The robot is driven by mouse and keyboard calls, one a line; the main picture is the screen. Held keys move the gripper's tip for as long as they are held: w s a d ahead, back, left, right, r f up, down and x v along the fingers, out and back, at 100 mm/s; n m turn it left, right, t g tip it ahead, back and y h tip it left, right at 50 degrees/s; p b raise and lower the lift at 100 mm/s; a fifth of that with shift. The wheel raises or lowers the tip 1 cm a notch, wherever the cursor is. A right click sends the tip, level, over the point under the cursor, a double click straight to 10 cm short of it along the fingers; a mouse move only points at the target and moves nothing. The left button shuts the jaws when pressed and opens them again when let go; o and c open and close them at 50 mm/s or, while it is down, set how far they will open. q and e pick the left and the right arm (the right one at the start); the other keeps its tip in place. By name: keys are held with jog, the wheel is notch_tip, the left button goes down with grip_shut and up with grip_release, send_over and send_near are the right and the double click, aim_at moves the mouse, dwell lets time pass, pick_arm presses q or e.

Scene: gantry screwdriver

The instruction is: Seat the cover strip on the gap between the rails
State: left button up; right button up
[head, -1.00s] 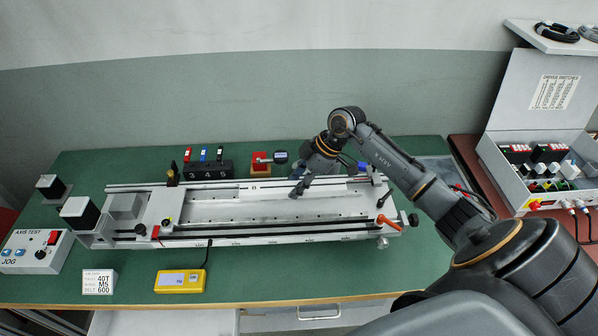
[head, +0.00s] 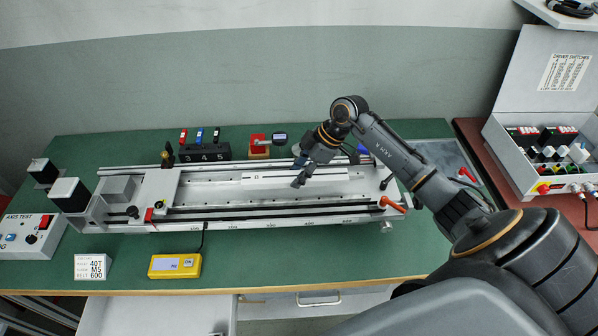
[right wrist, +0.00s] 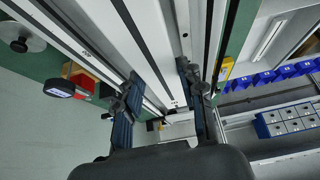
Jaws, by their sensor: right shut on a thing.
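The cover strip (head: 263,178) is long and white with a small dark mark near its left end. In the head view it lies lengthwise along the channel between the rear rail (head: 215,165) and the front rail (head: 262,211). My right gripper (head: 299,182) is over its middle, shut on it. In the right wrist view the strip (right wrist: 143,42) runs between the two dark fingers of the gripper (right wrist: 157,92). I cannot tell whether the strip touches the rails or hangs just above them. Part of it is hidden behind my gripper. My left gripper is out of view.
An orange-red lever (head: 392,204) stands at the rig's right end. A black numbered block (head: 205,152) and a red box (head: 259,147) stand behind the rear rail. A yellow meter (head: 175,265) lies in front. The green table (head: 330,262) is clear front right.

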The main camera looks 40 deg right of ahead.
jog(key=shift+p, duration=0.45)
dwell(0.4)
jog(key=shift+f+b, duration=0.65)
jog(key=shift+f, duration=1.05)
jog(key=o, duration=1.3)
jog(key=shift+o, duration=0.2)
jog(key=v, duration=1.2)
